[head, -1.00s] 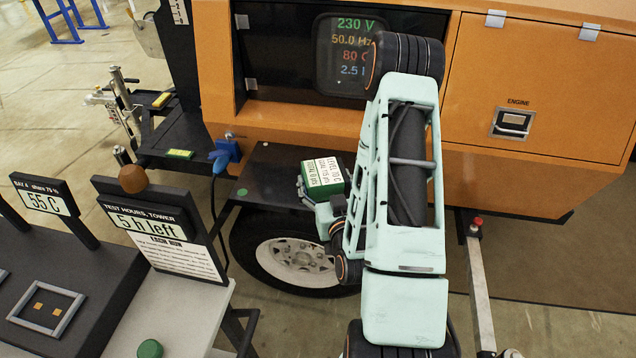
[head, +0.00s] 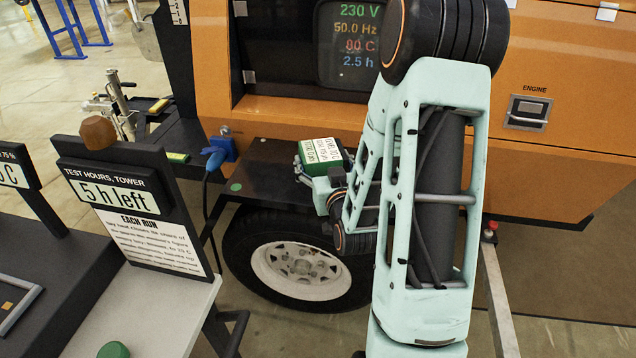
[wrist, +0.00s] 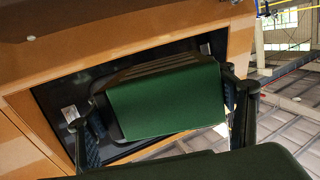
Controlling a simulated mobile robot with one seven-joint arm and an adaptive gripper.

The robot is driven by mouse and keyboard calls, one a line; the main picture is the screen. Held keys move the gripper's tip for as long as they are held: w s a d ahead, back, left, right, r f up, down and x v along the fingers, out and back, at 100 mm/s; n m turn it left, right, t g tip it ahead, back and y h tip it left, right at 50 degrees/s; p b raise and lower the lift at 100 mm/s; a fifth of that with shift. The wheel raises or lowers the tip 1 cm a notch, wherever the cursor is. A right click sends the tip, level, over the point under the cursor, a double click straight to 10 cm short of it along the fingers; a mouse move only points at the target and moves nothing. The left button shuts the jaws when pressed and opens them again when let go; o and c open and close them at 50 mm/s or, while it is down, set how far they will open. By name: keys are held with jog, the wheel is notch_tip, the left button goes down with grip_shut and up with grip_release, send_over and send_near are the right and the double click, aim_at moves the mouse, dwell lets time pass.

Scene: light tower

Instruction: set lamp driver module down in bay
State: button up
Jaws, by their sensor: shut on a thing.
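The lamp driver module (head: 318,152) is a green block with a white printed label on top. In the head view it is above the dark shelf over the wheel. My gripper (head: 312,176) is shut on it, though my arm partly hides the fingers. In the wrist view the module's plain green face (wrist: 165,100) fills the middle, with the fingers (wrist: 165,118) on its left and right sides. A bay outlined by a grey frame (head: 22,318) with an orange pad shows at the lower left, cut off by the picture edge. The module is well apart from it.
A sign reading "5 h left" (head: 118,194) stands on the light bench (head: 150,315), with a brown knob on top and a green button (head: 113,350) in front. The orange generator housing (head: 290,118) and wheel (head: 297,270) are behind. A blue plug (head: 216,158) with cable hangs nearby.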

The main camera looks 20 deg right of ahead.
jog(key=b, duration=0.1)
jog(key=w+b, duration=0.1)
jog(key=shift+d+f+b, duration=0.2)
jog(key=shift+f+b, duration=0.1)
jog(key=shift+b, duration=0.1)
jog(key=w+f, duration=0.2)
jog(key=w+d+f, duration=0.1)
jog(key=w, duration=0.1)
jog(key=w+f+b, duration=0.1)
jog(key=w+f, duration=0.1)
jog(key=shift+w+d+f, duration=0.1)
jog(key=shift+d+f, duration=0.2)
jog(key=shift+f, duration=0.05)
jog(key=shift+w+f+b, duration=0.2)
jog(key=shift+f+b, duration=0.2)
jog(key=shift+f, duration=0.6)
jog(key=shift+w+f+b, duration=0.2)
jog(key=shift+f+b, duration=0.15)
jog(key=shift+f, duration=0.6)
jog(key=shift+f, duration=0.2)
jog(key=o, duration=1.9)
